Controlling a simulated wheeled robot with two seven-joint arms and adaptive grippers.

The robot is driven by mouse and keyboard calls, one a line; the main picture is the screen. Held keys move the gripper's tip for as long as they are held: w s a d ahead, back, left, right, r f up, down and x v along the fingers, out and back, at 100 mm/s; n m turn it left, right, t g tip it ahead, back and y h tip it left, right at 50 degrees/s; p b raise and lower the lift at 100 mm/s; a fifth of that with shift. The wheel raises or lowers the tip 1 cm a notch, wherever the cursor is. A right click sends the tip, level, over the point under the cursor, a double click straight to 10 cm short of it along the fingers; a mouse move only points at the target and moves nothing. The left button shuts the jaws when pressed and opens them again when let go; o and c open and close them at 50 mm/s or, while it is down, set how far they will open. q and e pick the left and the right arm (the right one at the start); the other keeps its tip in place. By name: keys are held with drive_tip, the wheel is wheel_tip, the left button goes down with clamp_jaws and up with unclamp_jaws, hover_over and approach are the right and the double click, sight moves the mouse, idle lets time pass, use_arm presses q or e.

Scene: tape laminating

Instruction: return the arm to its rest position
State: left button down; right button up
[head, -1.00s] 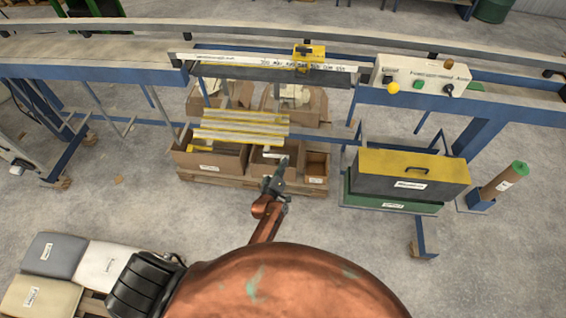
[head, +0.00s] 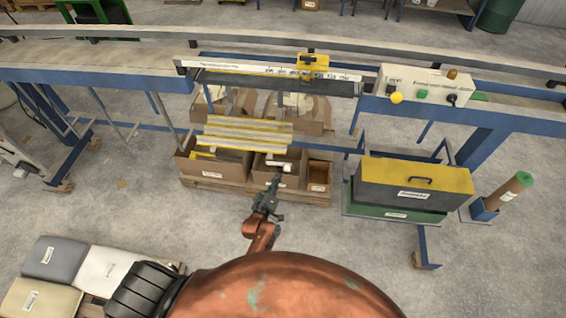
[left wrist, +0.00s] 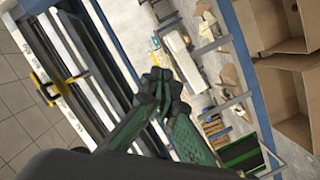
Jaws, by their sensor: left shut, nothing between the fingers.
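My left gripper (head: 274,187) is in the middle of the head view, on the copper-coloured arm, in front of the cardboard boxes under the conveyor. It is shut and holds nothing. In the left wrist view its two dark green fingers (left wrist: 162,82) meet at their tips with nothing between them. It appears clear of the boxes. My right gripper is not in view.
Cardboard boxes (head: 278,175) with yellow-and-silver strips (head: 246,138) lie under the conveyor frame (head: 100,75). A ruler with a yellow slider (head: 313,62) and a control box (head: 424,84) are above. A yellow-topped case (head: 415,177) stands right. Sacks (head: 108,268) lie lower left.

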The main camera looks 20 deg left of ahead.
use_arm(q)
drive_tip(key=w+d+f, duration=0.2)
drive_tip(key=w, duration=0.2)
drive_tip(key=s+f+m+g+h+b, duration=0.1)
drive_tip(key=s+f+g+b, duration=0.1)
drive_tip(key=s+f, duration=0.5)
drive_tip(key=s+f+m+g+b, duration=0.2)
drive_tip(key=s+f, duration=0.1)
drive_tip(key=f, duration=0.8)
drive_tip(key=s+a+f+m+g+b, duration=0.1)
drive_tip(key=s+f+m+g+b, duration=0.25)
drive_tip(key=s+f, duration=1.35)
drive_tip(key=s+a+f+m+g+b, duration=0.1)
drive_tip(key=s+a+f+g+b, duration=0.1)
drive_tip(key=s+f, duration=0.4)
drive_tip(key=s+a+f+m+g+b, duration=0.2)
drive_tip(key=s+f, duration=0.5)
drive_tip(key=s, duration=0.9)
drive_tip(key=s+a+f+m+g+b, duration=0.2)
drive_tip(key=s+f, duration=0.4)
drive_tip(key=s, duration=0.6)
drive_tip(key=shift+a+f+g+y, duration=0.3)
drive_tip(key=shift+a+f+g, duration=0.1)
drive_tip(key=shift+a+g, duration=0.5)
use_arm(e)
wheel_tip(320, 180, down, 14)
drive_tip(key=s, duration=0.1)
